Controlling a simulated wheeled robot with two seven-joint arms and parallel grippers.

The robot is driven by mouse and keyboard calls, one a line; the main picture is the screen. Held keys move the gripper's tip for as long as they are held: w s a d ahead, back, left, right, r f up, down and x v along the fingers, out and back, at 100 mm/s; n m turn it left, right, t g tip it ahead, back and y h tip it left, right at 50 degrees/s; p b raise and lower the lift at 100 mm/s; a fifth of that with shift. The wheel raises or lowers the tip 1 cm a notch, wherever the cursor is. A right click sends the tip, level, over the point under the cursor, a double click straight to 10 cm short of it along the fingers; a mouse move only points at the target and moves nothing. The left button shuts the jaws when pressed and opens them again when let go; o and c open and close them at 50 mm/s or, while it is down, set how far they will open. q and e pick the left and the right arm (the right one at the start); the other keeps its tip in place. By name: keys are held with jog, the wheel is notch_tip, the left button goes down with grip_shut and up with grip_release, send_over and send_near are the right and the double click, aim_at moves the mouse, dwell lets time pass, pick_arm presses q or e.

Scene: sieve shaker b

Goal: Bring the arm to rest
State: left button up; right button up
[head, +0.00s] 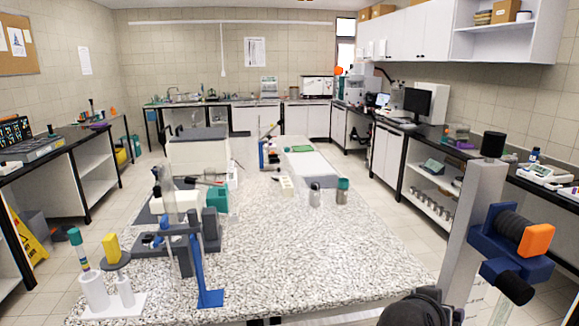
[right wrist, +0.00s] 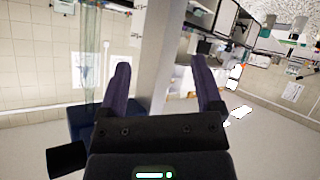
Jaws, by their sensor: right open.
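My right gripper (right wrist: 165,85) shows in the right wrist view, with its two dark purple fingers standing apart. It is open, and nothing is held between the fingers. A grey post shows in the gap, behind the fingers. A dark rounded part of my own body shows at the bottom edge of the head view. No gripper can be made out in the head view, and my left gripper is in neither view.
The speckled bench (head: 300,265) has clear room at its front right. Its left holds a blue stand (head: 208,298), a white tube holder (head: 95,292) and a yellow block (head: 111,248). Two small jars (head: 342,191) stand further back. Side counters line both walls, with floor between.

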jog(key=s+a+f+n+g+y, duration=0.1)
jog(key=s+a+f+n+y, duration=0.25)
jog(key=s, duration=0.45)
jog(key=s+a+f+n+g+y, duration=0.25)
jog(key=s+a+f, duration=0.2)
jog(key=s, duration=0.35)
jog(key=s+a+f+n+g+y, duration=0.1)
jog(key=s+a+f+n+y, duration=0.15)
jog(key=s+f, duration=0.45)
jog(key=s+f+b, duration=0.2)
jog(key=f+b, duration=0.1)
jog(key=f, duration=0.6)
jog(key=s+f+g+b, duration=0.1)
jog(key=f+b, duration=0.3)
jog(key=f, duration=0.6)
jog(key=s+f+b, duration=0.2)
jog(key=f+b, duration=0.1)
jog(key=f, duration=0.6)
jog(key=s+d+f+g+b, duration=0.1)
jog(key=s+f+b, duration=0.4)
jog(key=s+f, duration=0.7)
notch_tip(320, 180, down, 3)
jog(key=shift+s+d+b, duration=0.3)
jog(key=shift+s+d, duration=0.1)
jog(key=shift+d, duration=0.25)
jog(key=shift+g, duration=0.25)
